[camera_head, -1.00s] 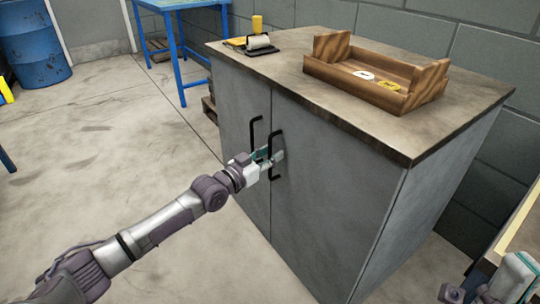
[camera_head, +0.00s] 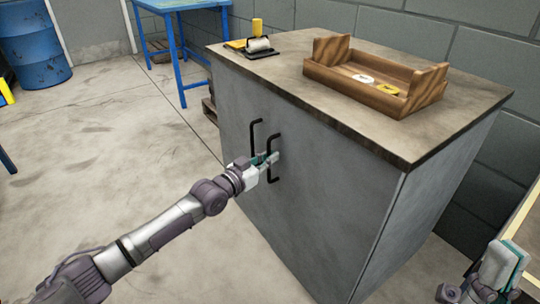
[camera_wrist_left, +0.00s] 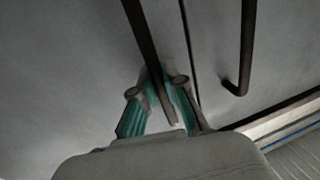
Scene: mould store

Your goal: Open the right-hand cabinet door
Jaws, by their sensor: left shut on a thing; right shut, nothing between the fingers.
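The grey cabinet (camera_head: 330,190) has two front doors with a black bar handle on each. The right-hand door (camera_head: 325,165) looks closed, flush with the left-hand door (camera_head: 236,110). In the left wrist view, the held handle (camera_wrist_left: 143,35) runs between the teal fingers (camera_wrist_left: 160,95). The left-hand door's handle (camera_wrist_left: 247,45) stands free beside it, across the door seam. My right gripper (camera_head: 508,258) is shut and empty at the lower right, away from the doors.
On the cabinet top are a wooden tray (camera_head: 350,88) with a white and a yellow tag, and a roller-like item (camera_head: 259,46). A blue table (camera_head: 180,8) and blue drum (camera_head: 38,45) stand behind. The floor (camera_head: 110,150) before the doors is clear except for my left arm.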

